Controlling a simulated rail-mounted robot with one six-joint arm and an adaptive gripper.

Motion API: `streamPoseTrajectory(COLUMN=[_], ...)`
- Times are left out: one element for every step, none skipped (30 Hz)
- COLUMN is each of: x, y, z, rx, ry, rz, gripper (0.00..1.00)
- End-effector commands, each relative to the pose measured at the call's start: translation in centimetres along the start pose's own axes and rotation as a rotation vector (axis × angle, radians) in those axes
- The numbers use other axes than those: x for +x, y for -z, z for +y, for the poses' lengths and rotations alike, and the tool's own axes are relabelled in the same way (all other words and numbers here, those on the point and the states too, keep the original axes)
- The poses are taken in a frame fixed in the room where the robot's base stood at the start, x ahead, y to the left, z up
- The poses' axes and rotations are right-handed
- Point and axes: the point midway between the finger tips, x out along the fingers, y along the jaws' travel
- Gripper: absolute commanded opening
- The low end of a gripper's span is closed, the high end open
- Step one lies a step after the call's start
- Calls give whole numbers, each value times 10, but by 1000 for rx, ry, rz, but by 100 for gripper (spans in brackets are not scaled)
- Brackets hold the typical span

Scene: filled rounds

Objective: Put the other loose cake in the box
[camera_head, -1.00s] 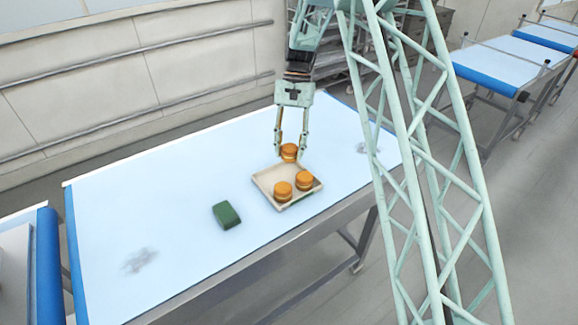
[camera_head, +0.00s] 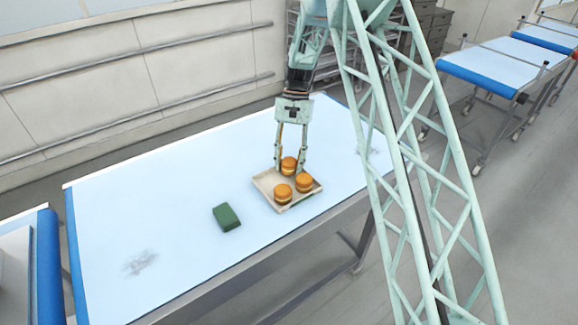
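The box (camera_head: 264,191) is a shallow, pale open tray on the light blue table. Two round orange-brown cakes, one at the front (camera_head: 283,194) and one at the right (camera_head: 304,182), sit in it. A third cake (camera_head: 289,165) is between the fingers of my gripper (camera_head: 290,169), at the back corner of the box. My gripper points down and appears shut on this cake. The cake is low, at or just above the box floor; I cannot tell whether it touches.
A dark green block (camera_head: 227,217) lies on the table (camera_head: 170,215), left of the box and apart from it. The table's left part is clear apart from a grey smudge. Another blue-edged table (camera_head: 490,68) stands at the far right.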

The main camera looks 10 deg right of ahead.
Motion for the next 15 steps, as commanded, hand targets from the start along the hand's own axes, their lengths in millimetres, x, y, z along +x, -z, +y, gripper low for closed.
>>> streamPoseTrajectory(x=[4, 5, 8, 9, 10, 10, 10, 11, 10, 10, 10, 10, 10, 11, 11], y=[2, 2, 3, 4, 4, 4, 4, 4, 4, 4, 4, 4, 4, 5, 5], z=[0, 0, 0, 0, 0, 0, 0, 0, 0, 0, 0, 0, 0, 0, 0], rx=[0, 0, 0, 0, 0, 0, 0, 0, 0, 0, 0, 0, 0, 0, 0], ry=[0, 0, 0, 0, 0, 0, 0, 0, 0, 0, 0, 0, 0, 0, 0], rz=[0, 0, 0, 0, 0, 0, 1, 1, 1, 1, 1, 1, 1, 1, 1], gripper=[30, 30, 30, 30, 30, 30, 30, 30, 30, 30, 30, 30, 30, 30, 30])
